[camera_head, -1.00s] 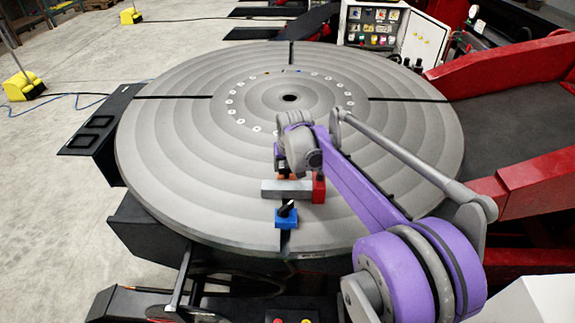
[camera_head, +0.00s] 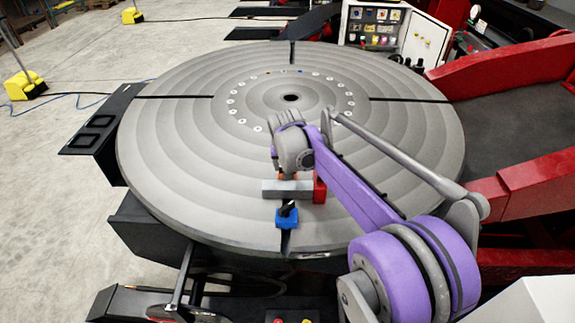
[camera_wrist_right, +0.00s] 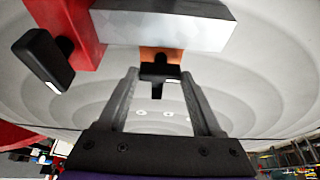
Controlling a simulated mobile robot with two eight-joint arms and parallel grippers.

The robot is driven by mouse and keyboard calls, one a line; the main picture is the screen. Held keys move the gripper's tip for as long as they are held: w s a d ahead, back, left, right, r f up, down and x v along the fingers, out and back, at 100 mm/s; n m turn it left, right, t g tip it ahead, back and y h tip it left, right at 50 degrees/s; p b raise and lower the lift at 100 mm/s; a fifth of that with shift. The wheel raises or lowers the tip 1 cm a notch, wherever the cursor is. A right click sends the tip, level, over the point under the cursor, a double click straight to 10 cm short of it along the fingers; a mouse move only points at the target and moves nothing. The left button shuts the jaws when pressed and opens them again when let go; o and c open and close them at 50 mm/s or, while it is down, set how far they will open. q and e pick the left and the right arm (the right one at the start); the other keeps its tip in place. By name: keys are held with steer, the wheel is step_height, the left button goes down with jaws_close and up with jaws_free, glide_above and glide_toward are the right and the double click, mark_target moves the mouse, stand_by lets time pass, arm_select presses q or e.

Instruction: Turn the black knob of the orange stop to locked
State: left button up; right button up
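The orange stop (camera_head: 283,176) shows as a small orange patch behind the grey metal block in the head view, mostly hidden by my right wrist. In the right wrist view the orange stop (camera_wrist_right: 160,54) sits against the block, and its black knob (camera_wrist_right: 157,72) faces me. My right gripper (camera_wrist_right: 160,76) is open, with one fingertip on each side of the black knob and a gap seemingly left on both sides. Whether the fingers touch the knob is hard to tell. My left gripper is not in view.
The grey block (camera_head: 288,189) lies on the round grey table (camera_head: 190,170). A red stop (camera_head: 320,188) stands at its right end and a blue stop (camera_head: 287,221) in front. The red stop's black knob (camera_wrist_right: 46,60) is left of my right gripper in the wrist view.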

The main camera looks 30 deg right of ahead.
steer(key=o, duration=0.4)
steer(key=shift+c, duration=0.2)
steer(key=v, duration=1)
steer(key=shift+r, duration=0.4)
steer(key=shift+s+a, duration=0.2)
steer(key=s+a+f+n, duration=0.2)
steer(key=s+a+f, duration=0.2)
steer(key=s, duration=0.4)
steer(key=s+a+f+n+t+y, duration=0.1)
steer(key=s+a+f+n, duration=0.1)
steer(key=s+a+f, duration=0.2)
steer(key=s+a+f+n+y, duration=0.1)
steer(key=s+a+f+n, duration=0.1)
steer(key=s+a+f, duration=0.2)
steer(key=s+f, duration=0.3)
steer(key=s, duration=0.5)
steer(key=shift+s+a+f+t, duration=0.3)
steer(key=shift+s+a+f, duration=0.05)
steer(key=shift+a+f, duration=0.05)
